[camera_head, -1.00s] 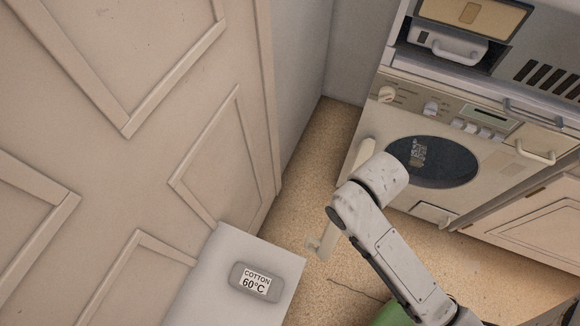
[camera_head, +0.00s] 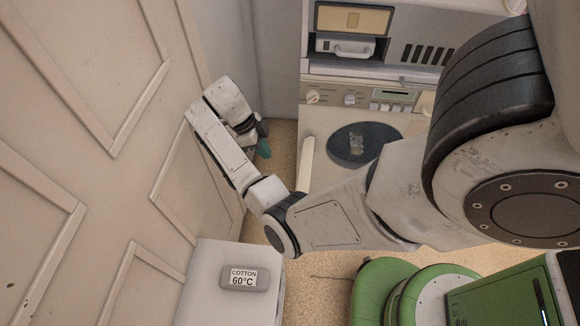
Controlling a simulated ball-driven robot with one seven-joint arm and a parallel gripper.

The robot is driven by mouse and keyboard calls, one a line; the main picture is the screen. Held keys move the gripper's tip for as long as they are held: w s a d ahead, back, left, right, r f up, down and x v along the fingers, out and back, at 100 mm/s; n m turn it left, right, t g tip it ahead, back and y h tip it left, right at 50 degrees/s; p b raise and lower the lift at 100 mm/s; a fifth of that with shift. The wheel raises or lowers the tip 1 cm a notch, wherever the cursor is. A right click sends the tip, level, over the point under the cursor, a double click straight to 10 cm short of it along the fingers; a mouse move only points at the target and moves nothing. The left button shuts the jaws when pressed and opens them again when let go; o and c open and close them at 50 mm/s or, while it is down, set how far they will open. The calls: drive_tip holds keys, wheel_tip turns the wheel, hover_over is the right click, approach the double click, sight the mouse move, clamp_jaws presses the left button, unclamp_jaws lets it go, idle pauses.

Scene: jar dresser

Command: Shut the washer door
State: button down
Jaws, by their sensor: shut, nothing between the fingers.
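The washer (camera_head: 330,97) stands against the back wall, with knobs and buttons on its panel. Its dark round drum opening (camera_head: 362,142) is uncovered. The washer door (camera_head: 306,163) stands open and shows nearly edge-on as a cream strip left of the opening; its lower part is hidden behind my arm. My gripper (camera_head: 263,141), with teal fingertips, is shut and empty. It is left of the door, on the side away from the drum opening, with a visible gap between them in the picture. My arm's wrist partly hides the gripper.
A panelled cream cabinet (camera_head: 185,165) runs along the left, close to my arm. Shelves with a handled drawer (camera_head: 345,45) sit above the washer. Speckled floor shows between.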

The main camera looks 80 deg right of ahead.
drive_tip(key=s+f+m, duration=0.1)
drive_tip(key=s+f, duration=0.6)
drive_tip(key=f, duration=0.2)
drive_tip(key=shift+s+d, duration=0.35)
drive_tip(key=shift+s, duration=0.05)
drive_tip(key=shift+s, duration=0.1)
